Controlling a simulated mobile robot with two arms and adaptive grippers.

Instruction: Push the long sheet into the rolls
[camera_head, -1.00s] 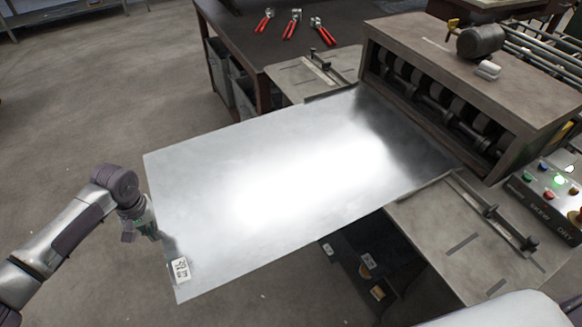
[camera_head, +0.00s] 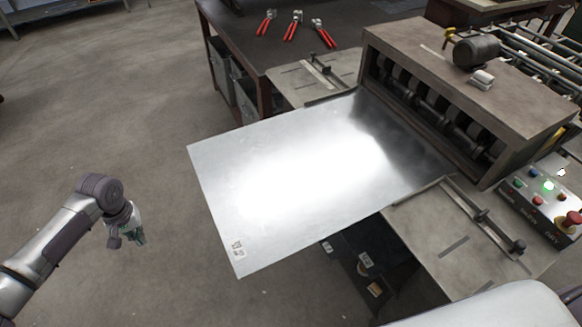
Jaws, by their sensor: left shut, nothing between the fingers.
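The long metal sheet (camera_head: 250,185) lies flat, its far right end at the roll machine's mouth and its near left end sticking out over the floor. A small label sits at its near left corner. The rolls (camera_head: 432,100) show as dark cylinders inside the machine housing (camera_head: 500,85). Whether the sheet's edge is between the rolls cannot be told. My left gripper (camera_head: 138,240) is shut and empty, left of the sheet's outer end and apart from it. My right gripper is not in view.
Feed tables with guide bars stand on both sides of the sheet, one at the back (camera_head: 290,88) and one at the front right (camera_head: 450,240). A control panel (camera_head: 545,200) has a lit green button. Red-handled tools (camera_head: 292,25) lie on a dark bench. The floor at left is clear.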

